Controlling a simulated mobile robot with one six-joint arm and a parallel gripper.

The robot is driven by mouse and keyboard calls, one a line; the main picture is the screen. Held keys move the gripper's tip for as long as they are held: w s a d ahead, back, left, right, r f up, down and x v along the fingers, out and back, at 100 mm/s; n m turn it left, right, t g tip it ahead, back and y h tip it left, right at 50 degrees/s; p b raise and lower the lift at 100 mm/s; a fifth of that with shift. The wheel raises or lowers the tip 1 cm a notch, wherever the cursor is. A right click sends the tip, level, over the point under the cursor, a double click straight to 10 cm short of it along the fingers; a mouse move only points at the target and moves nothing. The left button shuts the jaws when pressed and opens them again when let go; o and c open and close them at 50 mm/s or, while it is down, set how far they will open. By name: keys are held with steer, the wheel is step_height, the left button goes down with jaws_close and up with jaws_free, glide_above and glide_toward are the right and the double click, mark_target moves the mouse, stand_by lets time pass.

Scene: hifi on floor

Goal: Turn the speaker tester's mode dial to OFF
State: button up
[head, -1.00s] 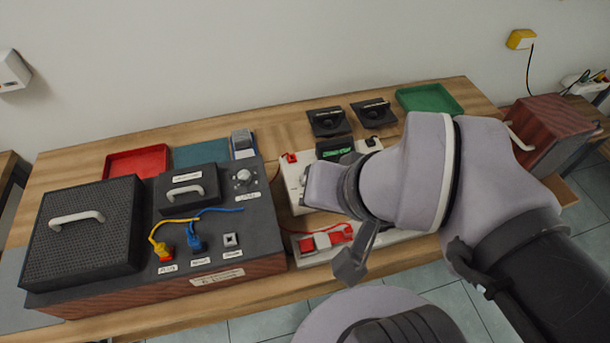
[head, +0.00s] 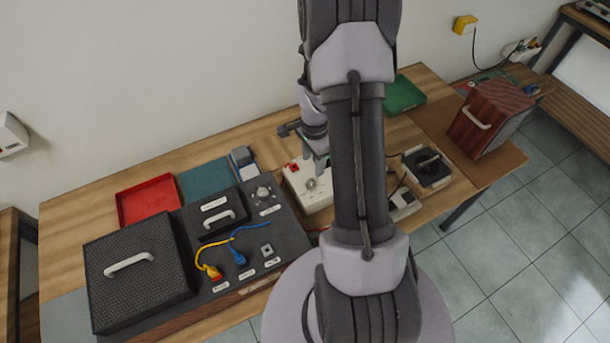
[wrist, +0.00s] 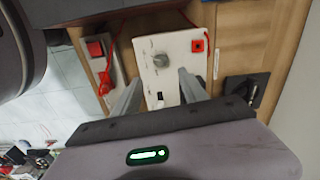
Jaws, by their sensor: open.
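The speaker tester appears to be the white box (head: 296,178) in the middle of the bench, partly behind my arm. It also shows in the wrist view (wrist: 174,82). A round grey mode dial (wrist: 161,60) sits on its top face, and it shows in the head view too (head: 311,184). A red socket (wrist: 198,45) is near one corner of the box. The dial's markings are too small to read. My gripper (wrist: 159,78) is open and empty, its fingers pointing toward the box, with the dial beyond the gap between them. Contact cannot be told.
A dark console (head: 284,226) with another knob and yellow and blue plugs stands left of the box. A black speaker (head: 140,285) is farther left. Red (head: 148,202) and green (head: 404,96) trays lie behind. A wooden speaker (head: 490,118) is at right. A red cable (wrist: 122,24) runs near the box.

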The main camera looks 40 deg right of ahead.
mark_target(311, 183)
step_height(311, 183, down, 11)
steer(key=shift+w+a+r+b, duration=0.1)
steer(key=shift+r+b, duration=0.1)
steer(key=shift+b, duration=0.6)
steer(key=shift+c, duration=0.4)
jaws_close()
